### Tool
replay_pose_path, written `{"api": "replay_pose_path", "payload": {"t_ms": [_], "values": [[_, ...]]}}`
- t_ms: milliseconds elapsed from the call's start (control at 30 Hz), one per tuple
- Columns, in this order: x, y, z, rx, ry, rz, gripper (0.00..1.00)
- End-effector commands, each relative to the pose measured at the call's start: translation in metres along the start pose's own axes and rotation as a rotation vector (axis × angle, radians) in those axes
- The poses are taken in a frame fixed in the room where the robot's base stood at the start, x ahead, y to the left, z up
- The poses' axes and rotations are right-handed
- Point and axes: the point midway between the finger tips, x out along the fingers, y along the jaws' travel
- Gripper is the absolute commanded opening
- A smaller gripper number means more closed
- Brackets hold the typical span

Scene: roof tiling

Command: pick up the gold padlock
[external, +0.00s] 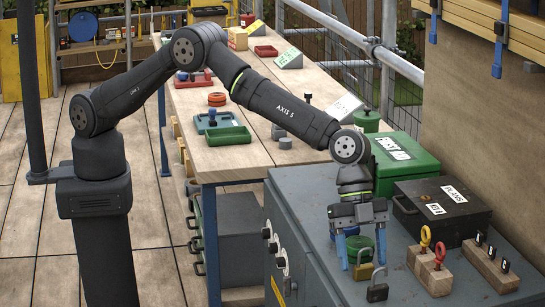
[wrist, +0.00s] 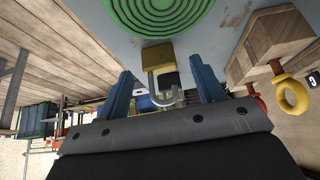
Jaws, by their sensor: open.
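The gold padlock (external: 362,272) lies on the grey cabinet top, just in front of a round green ribbed thing. The dark padlock (external: 377,292) also shows in the external view, nearer the cabinet's front and close beside the gold one. My gripper (external: 362,265) points down with its blue fingers apart, above or around the gold padlock; the exact height is hard to tell. In the wrist view nothing is clamped between the fingers (wrist: 165,78).
The green ribbed thing (wrist: 160,12) is close to the fingers. A black plans box (external: 442,205) and a green first-aid box (external: 405,160) stand behind.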

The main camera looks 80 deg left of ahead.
Motion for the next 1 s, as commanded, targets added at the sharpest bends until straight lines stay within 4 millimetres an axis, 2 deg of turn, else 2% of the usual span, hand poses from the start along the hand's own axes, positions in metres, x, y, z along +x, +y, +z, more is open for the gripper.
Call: {"api": "replay_pose_path", "payload": {"t_ms": [100, 300, 500, 567, 600, 867, 1000], "values": [[0.010, 0.000, -0.001, 0.001, 0.001, 0.000, 0.62], [0.011, 0.000, 0.000, 0.000, 0.002, 0.000, 0.62], [0.011, 0.000, 0.000, 0.000, 0.001, 0.000, 0.23], [0.011, 0.000, 0.000, 0.000, 0.001, 0.000, 0.11], [0.010, 0.000, -0.001, 0.000, 0.002, -0.001, 0.09], [0.009, -0.001, -0.002, 0.000, 0.002, -0.001, 0.09], [0.000, -0.001, -0.006, 0.000, 0.003, -0.002, 0.09]]}}
